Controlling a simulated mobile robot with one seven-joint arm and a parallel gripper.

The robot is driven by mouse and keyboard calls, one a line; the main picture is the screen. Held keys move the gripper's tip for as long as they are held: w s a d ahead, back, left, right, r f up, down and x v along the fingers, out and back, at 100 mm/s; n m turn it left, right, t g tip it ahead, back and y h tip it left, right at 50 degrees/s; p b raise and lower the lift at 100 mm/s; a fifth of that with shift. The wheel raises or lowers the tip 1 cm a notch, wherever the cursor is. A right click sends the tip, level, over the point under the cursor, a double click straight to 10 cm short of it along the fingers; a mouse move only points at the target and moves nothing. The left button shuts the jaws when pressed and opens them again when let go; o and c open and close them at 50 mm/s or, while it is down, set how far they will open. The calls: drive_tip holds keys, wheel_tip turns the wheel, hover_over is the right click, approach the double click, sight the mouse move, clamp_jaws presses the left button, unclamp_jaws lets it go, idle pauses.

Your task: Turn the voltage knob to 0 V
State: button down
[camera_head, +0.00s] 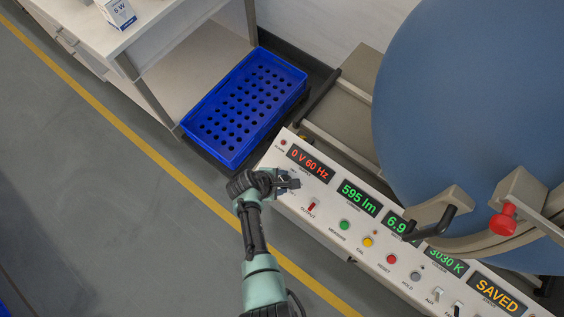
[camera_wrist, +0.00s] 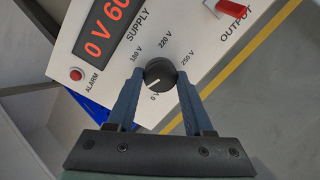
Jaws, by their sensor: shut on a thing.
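The voltage knob (camera_wrist: 160,72) is black and round with a white pointer line. Its line points toward the 0 V mark at the lower left of its scale. My gripper (camera_wrist: 158,79) has its two blue-grey fingers on either side of the knob, shut on it. In the head view my gripper (camera_head: 287,183) is at the left end of the control panel and hides the knob. The supply display (camera_head: 310,163) reads 0 V 60 Hz in red; it also shows partly cut off in the wrist view (camera_wrist: 104,35).
The red output switch (camera_head: 312,206) is close to my gripper. Further right are several coloured buttons and displays, one reading SAVED (camera_head: 497,296). A big blue sphere (camera_head: 470,120) stands behind the panel. A blue crate (camera_head: 228,162) with holes is at the upper left.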

drive_tip(key=n+p, duration=0.2)
drive_tip(key=n, duration=0.3)
drive_tip(key=shift+s+n+t, duration=0.1)
drive_tip(key=shift+n+t, duration=0.2)
drive_tip(key=shift+n+p, duration=0.65)
drive_tip(key=shift+n, duration=1.45)
drive_tip(key=shift+c, duration=1.4)
unclamp_jaws()
drive_tip(key=p+v, duration=0.5)
drive_tip(key=v, duration=0.8)
drive_tip(key=shift+s, duration=0.15)
drive_tip(key=shift+a+f, duration=0.1)
drive_tip(key=shift+f, duration=0.05)
